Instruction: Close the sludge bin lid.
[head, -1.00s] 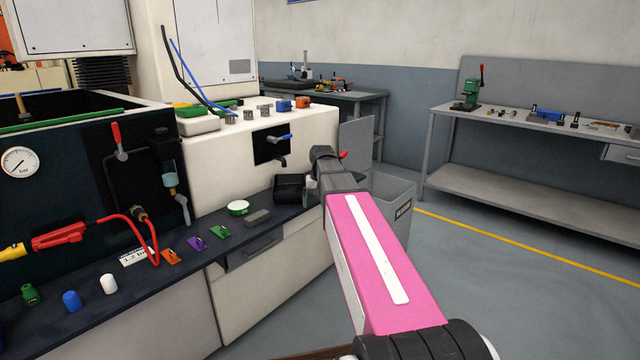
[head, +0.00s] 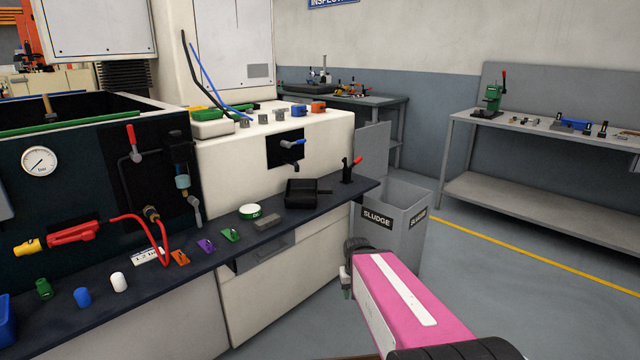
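The grey sludge bin (head: 408,240) stands on the floor at the right end of the dark bench, with black SLUDGE labels on its sides. Its top is open. The grey lid (head: 373,154) stands upright at the bin's back edge, raised. My pink arm reaches in from the lower right, and its dark end with my gripper (head: 347,291) is in front of the bin, lower than its rim and apart from the lid. The fingers are small and mostly hidden, so their opening does not show.
The bench edge (head: 300,235) runs left of the bin. A black tray (head: 302,194) and a red-handled clamp (head: 349,170) sit near its right end. A grey worktable (head: 540,195) stands at the right. The floor between is clear.

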